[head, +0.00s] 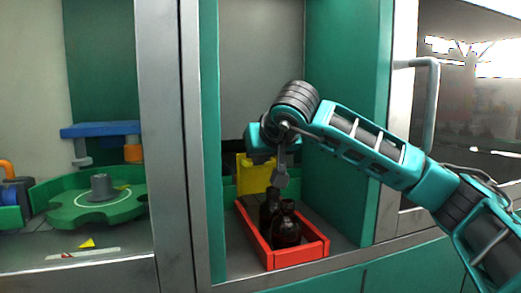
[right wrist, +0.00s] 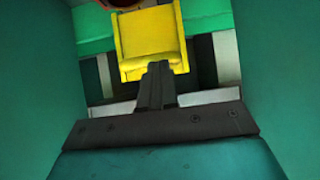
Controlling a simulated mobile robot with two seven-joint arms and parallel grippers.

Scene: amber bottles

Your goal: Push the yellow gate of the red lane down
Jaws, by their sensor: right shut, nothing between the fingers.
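The yellow gate (head: 254,174) stands upright at the back end of the red lane (head: 302,260), partly hidden behind my right gripper and the bottles. In the right wrist view the yellow gate (right wrist: 150,45) fills the upper middle, just beyond my fingertips. My right gripper (head: 281,180) is shut and empty, pointing down in front of the gate, above the dark bottles. It also shows in the right wrist view (right wrist: 157,70), with its tips at or close to the gate's lower edge; I cannot tell if they touch. My left gripper is not in view.
Dark bottles (head: 286,228) stand inside the red lane, right below my gripper. Green cabinet walls (head: 345,110) close in on both sides of the bay. A green rotary wheel (head: 97,204) sits in the left bay behind a grey post (head: 172,140).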

